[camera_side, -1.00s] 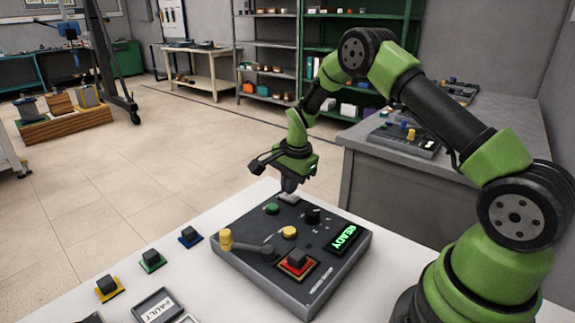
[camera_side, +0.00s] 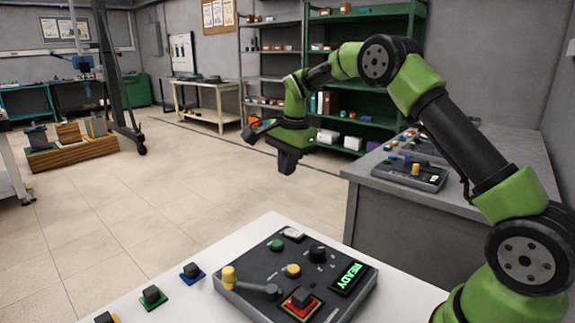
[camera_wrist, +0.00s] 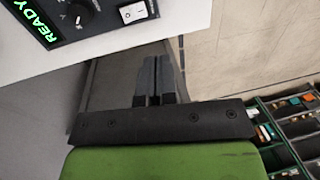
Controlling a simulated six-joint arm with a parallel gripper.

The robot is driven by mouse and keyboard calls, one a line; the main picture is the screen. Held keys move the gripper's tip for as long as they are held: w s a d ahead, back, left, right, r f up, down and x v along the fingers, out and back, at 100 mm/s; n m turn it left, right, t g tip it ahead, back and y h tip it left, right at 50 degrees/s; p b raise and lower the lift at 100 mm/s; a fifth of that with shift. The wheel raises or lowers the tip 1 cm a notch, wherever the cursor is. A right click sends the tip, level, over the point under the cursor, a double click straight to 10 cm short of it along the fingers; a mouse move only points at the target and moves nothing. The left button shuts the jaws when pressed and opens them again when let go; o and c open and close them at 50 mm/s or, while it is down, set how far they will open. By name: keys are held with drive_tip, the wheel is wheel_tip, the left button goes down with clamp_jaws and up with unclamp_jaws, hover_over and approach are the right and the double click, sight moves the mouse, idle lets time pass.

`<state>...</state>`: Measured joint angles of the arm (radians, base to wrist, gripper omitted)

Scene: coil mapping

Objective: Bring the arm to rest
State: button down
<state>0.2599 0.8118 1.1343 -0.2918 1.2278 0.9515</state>
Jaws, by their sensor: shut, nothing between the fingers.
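My gripper (camera_side: 287,168) hangs in the air above and beyond the far edge of the control panel (camera_side: 262,262), apart from it. Its fingers (camera_wrist: 156,74) are shut with nothing between them in the wrist view.
Black-knobbed blocks on blue (camera_side: 192,272), green (camera_side: 152,296) and yellow bases stand on the white table left of the panel. A grey bench (camera_side: 440,200) with another panel (camera_side: 408,173) is at the right. Shelves (camera_side: 365,100) stand at the back. Open floor lies behind the table.

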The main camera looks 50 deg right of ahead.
drive_tip(key=s+a+r+n+t, duration=0.3)
drive_tip(key=s+a+r+n, duration=0.5)
drive_tip(key=s+r, duration=0.45)
drive_tip(key=s+a+n+t+y, duration=0.1)
drive_tip(key=s+a+n, duration=0.1)
drive_tip(key=s, duration=0.5)
drive_tip(key=s+a+n+t+y, duration=0.1)
drive_tip(key=s+a+n, duration=0.2)
drive_tip(key=s, duration=0.4)
drive_tip(key=shift+s+f+n, duration=0.3)
drive_tip(key=shift+f+n, duration=0.1)
drive_tip(key=shift+n, duration=0.1)
